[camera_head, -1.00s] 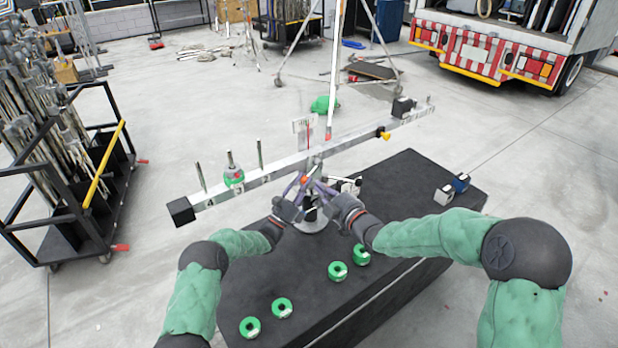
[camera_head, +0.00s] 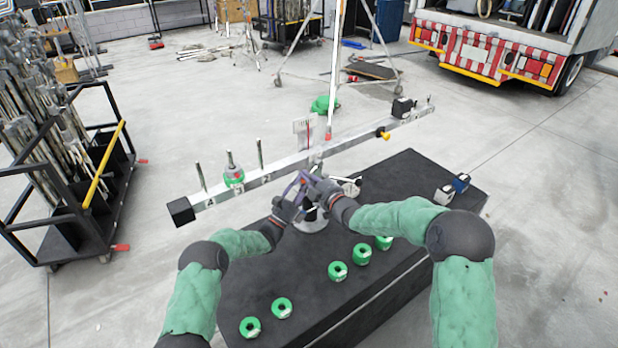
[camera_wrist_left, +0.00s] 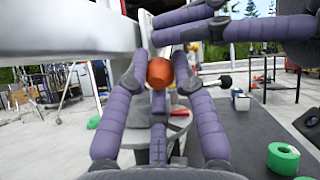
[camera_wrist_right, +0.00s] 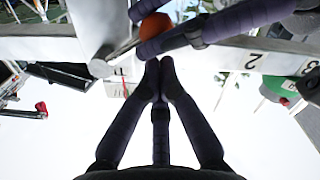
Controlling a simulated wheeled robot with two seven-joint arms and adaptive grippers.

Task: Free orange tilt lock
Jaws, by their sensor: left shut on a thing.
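The orange tilt lock (camera_wrist_left: 160,74) is a round knob under the balance beam (camera_head: 290,158), on the post above a round base (camera_head: 312,224). My left gripper (camera_wrist_left: 165,58) has its purple fingers closed on both sides of the knob. In the head view my left gripper (camera_head: 297,190) hides it. My right gripper (camera_wrist_right: 159,62) has its fingertips together with nothing seen between them. In the head view my right gripper (camera_head: 312,184) is close beside the left one. The knob also shows in the right wrist view (camera_wrist_right: 156,24), beyond the right fingertips and partly behind left fingers.
Several green rings (camera_head: 338,271) lie on the black case (camera_head: 400,190). Another green ring (camera_head: 234,177) sits on a beam peg. A yellow knob (camera_head: 385,135) and a black block (camera_head: 402,107) are on the beam's right half. Small blocks (camera_head: 444,194) stand at the case's right end.

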